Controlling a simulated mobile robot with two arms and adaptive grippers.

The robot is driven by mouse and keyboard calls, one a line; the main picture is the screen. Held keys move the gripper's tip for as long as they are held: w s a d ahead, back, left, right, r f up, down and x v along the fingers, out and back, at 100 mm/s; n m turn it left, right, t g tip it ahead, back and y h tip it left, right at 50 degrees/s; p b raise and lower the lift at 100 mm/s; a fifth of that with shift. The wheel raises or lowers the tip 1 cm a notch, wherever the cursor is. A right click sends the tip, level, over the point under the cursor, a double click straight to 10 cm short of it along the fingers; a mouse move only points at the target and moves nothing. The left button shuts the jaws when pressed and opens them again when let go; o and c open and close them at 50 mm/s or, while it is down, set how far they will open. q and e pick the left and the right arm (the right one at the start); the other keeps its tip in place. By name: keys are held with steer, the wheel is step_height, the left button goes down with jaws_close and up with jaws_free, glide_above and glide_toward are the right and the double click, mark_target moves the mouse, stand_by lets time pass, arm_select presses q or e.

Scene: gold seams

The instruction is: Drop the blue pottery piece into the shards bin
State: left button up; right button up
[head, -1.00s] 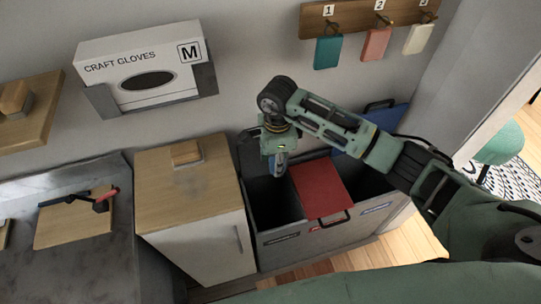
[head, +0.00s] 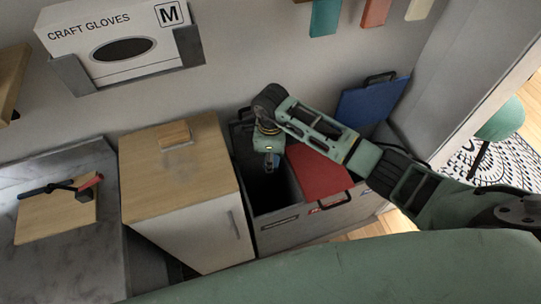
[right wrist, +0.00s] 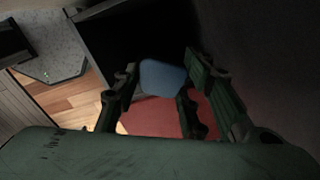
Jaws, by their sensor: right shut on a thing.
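My right gripper (head: 271,164) is over the open left compartment of a grey bin unit (head: 277,230) in the head view. In the right wrist view it is shut on the blue pottery piece (right wrist: 163,78), a flat piece with rounded corners between the fingers. In the head view the piece is small and mostly hidden by the gripper. The left compartment looks dark inside. The middle compartment has a red lid (head: 318,174), which is shut. The right one has a raised blue lid (head: 372,103). The bin labels are too small to read. My left gripper is out of view.
A wooden-topped cabinet (head: 180,190) stands directly left of the bins. A counter (head: 60,250) with a board and a red-and-black tool (head: 88,188) is farther left. A craft gloves box (head: 120,45) hangs on the wall. A green stool (head: 502,120) stands at the right.

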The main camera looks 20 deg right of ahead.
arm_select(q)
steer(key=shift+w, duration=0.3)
arm_select(e)
steer(key=shift+f, duration=0.15)
steer(key=o, duration=1.2)
steer(key=shift+o, duration=0.2)
steer(key=shift+r, duration=0.25)
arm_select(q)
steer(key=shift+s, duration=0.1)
arm_select(e)
step_height(320, 180, up, 12)
steer(key=shift+f, duration=0.25)
